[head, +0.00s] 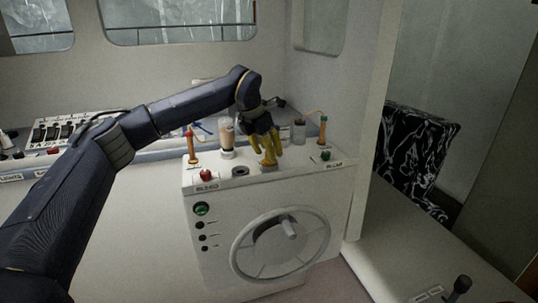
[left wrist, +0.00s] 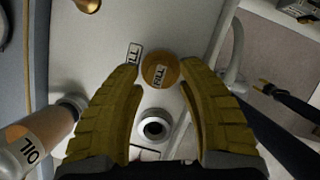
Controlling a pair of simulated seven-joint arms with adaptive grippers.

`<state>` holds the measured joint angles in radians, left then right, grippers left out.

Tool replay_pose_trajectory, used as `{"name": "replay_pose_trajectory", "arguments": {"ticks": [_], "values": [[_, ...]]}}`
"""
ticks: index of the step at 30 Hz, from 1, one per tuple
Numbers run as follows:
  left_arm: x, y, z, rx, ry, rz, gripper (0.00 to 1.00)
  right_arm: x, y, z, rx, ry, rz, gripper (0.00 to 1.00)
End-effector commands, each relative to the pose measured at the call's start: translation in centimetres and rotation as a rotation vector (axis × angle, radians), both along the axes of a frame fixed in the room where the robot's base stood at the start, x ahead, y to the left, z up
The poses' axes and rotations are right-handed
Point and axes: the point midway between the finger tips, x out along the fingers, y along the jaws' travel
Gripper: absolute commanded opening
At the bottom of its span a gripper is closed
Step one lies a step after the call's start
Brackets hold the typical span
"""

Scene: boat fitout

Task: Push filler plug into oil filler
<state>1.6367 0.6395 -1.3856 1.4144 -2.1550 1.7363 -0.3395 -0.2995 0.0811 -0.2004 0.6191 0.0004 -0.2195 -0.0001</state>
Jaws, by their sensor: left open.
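My left gripper (head: 268,150) is open over the top of the white engine box. In the left wrist view, its two yellow fingers (left wrist: 168,100) stand on either side of a round orange-brown plug (left wrist: 160,72) with a label on top. I cannot tell whether they touch it. The oil filler is a pale collar with a dark open hole (left wrist: 154,127), beside the plug; in the head view the filler (head: 240,171) is left of the gripper. My right gripper appears only small and dark, with yellow tips (left wrist: 264,87), in the left wrist view.
An oil bottle (head: 227,138) stands behind the filler; it also shows in the left wrist view (left wrist: 35,138). A wheel (head: 280,245) is on the front.

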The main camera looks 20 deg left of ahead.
Motion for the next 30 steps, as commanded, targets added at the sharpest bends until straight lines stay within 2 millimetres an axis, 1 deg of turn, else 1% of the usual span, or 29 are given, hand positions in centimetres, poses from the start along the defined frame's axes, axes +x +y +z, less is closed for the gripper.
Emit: {"name": "replay_pose_trajectory", "arguments": {"ticks": [1,9,15,21,30], "values": [[-0.2,0.2,1.0,0.000,-0.004,0.001,0.39,0.0,0.0,0.0,0.000,0.000,0.000,0.44],[-1.6,1.2,5.4,0.000,-0.004,0.001,0.39,0.0,0.1,0.0,0.001,0.000,0.000,0.44],[-2.5,1.7,8.0,0.000,-0.002,-0.001,0.39,0.0,0.1,0.0,0.001,0.000,0.000,0.44],[-2.9,2.0,9.4,0.001,-0.002,0.001,0.39,0.0,0.1,0.0,0.001,0.000,0.000,0.44],[-3.1,2.1,9.8,0.001,-0.001,0.000,0.39,0.0,0.1,0.0,0.001,0.000,0.000,0.44]]}}
